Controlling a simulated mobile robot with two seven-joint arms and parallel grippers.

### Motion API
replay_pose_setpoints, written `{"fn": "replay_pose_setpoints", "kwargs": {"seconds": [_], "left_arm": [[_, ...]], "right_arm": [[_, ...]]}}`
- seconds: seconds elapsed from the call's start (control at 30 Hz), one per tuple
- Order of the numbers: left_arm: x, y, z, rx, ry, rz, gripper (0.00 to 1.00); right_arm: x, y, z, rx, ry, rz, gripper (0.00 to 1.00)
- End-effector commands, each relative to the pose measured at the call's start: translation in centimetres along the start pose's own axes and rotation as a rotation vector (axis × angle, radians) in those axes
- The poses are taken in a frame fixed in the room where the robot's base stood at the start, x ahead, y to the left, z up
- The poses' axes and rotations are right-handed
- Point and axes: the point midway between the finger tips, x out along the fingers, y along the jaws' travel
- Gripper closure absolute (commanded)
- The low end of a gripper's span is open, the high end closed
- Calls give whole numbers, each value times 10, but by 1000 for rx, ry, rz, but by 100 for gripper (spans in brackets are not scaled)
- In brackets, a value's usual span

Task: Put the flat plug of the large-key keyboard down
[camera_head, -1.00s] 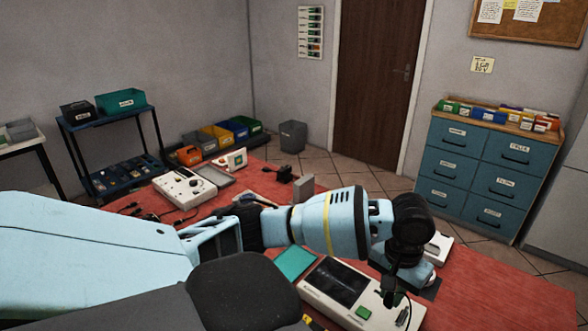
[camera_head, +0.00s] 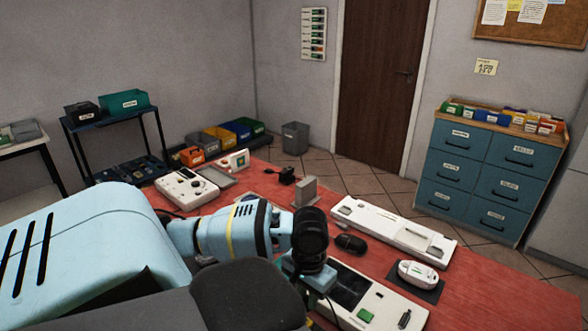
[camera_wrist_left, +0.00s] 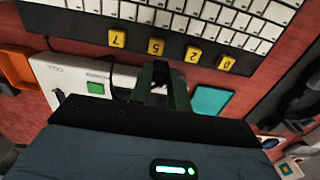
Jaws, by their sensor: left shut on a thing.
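My left gripper (camera_head: 306,276) hangs below its black wrist, in front of the white console with a dark screen. In the left wrist view its fingers (camera_wrist_left: 162,78) are closed together on a small dark piece, taken to be the flat plug (camera_wrist_left: 161,67); its shape is hard to make out. A keyboard (camera_wrist_left: 190,50) with large white keys and several yellow number keys lies just beyond the fingertips. A dark cable runs near the fingers. In the head view my arm hides the keyboard. My right gripper is not in view.
The white console (camera_head: 388,303) with a green button is close by. A long white unit (camera_head: 378,225), a black mouse (camera_head: 351,243) and a white device (camera_head: 417,272) on a dark mat lie to the right. A teal pad (camera_wrist_left: 212,99) is beside the fingers. The red table's right end is clear.

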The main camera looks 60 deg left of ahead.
Motion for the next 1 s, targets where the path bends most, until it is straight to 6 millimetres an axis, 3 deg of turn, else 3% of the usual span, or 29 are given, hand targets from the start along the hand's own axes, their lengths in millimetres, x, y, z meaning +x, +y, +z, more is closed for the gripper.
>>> {"fn": "replay_pose_setpoints", "kwargs": {"seconds": [0.1,0.23,0.63,1.0], "left_arm": [[5,-25,1,-13,1,-8,100],[6,-42,1,-16,6,-11,100],[6,-55,-4,-15,13,-11,100],[14,-102,-63,-20,10,-11,100]], "right_arm": [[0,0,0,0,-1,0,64],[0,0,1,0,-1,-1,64],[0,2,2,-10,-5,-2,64],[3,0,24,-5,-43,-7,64]]}}
